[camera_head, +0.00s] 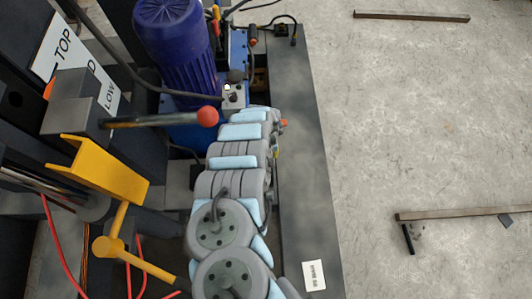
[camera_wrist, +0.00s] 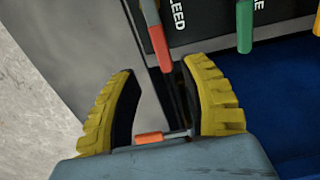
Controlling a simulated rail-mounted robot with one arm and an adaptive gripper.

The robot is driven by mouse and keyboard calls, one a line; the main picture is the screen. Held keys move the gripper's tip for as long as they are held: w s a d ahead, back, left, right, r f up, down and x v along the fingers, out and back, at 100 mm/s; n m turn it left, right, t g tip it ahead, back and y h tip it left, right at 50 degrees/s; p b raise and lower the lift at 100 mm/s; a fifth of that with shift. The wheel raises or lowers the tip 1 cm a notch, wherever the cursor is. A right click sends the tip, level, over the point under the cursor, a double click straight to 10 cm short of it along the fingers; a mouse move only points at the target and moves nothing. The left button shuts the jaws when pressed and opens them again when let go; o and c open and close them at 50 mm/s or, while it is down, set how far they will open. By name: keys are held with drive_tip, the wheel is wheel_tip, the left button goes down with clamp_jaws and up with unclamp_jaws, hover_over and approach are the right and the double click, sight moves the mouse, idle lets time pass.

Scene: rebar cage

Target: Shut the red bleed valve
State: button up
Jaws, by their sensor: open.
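The red bleed valve handle (camera_wrist: 158,46) shows at the top middle of the wrist view, a red grip on a pale lever beside a dark panel lettered "BLEED". My gripper (camera_wrist: 161,66) is open, with its two yellow ribbed fingers apart. The lower end of the red handle lies close to the gap between the fingertips, and nothing is gripped. I cannot tell whether the fingers touch it. In the camera_head view my arm covers the gripper, and I cannot single out the bleed valve there.
A green handle (camera_wrist: 244,27) hangs right of the red one. A short orange-ended rod (camera_wrist: 150,137) shows between the finger bases. In the camera_head view, a blue motor (camera_head: 174,45), a red-knobbed lever (camera_head: 207,116) and a yellow bracket (camera_head: 105,176) stand left of my arm.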

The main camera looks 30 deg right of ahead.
drive_tip(key=shift+r, duration=2.55)
